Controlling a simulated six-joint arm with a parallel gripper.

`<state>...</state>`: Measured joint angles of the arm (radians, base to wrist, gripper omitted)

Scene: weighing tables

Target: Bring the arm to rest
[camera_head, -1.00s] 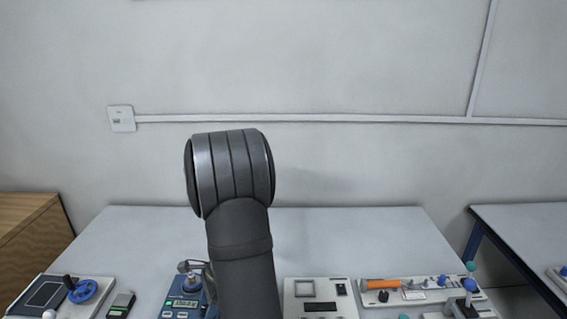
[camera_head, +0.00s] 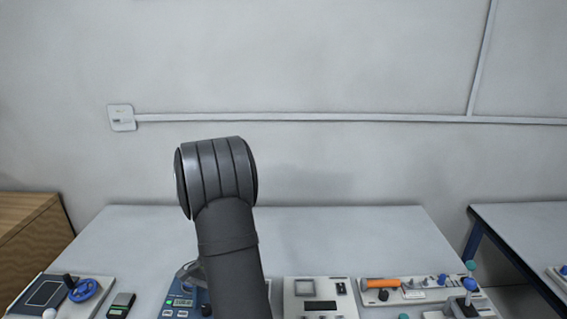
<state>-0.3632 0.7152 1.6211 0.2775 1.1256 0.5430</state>
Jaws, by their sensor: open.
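My dark grey arm rises from the bottom edge, left of centre, and ends in a thick ribbed round joint in front of the wall. My gripper cannot be made out; the arm blocks part of the view. A small grey metal part shows at the arm's left edge, above the blue scale (camera_head: 178,301); I cannot tell what it belongs to. The scale has a lit green display, and my arm covers its right side.
The grey table (camera_head: 340,235) is bare across its back half. Along its front stand a panel with a blue handwheel (camera_head: 83,290), a small dark device (camera_head: 121,304), a white panel (camera_head: 291,305) and a tray with an orange-handled tool (camera_head: 381,284). Another table (camera_head: 520,225) stands right.

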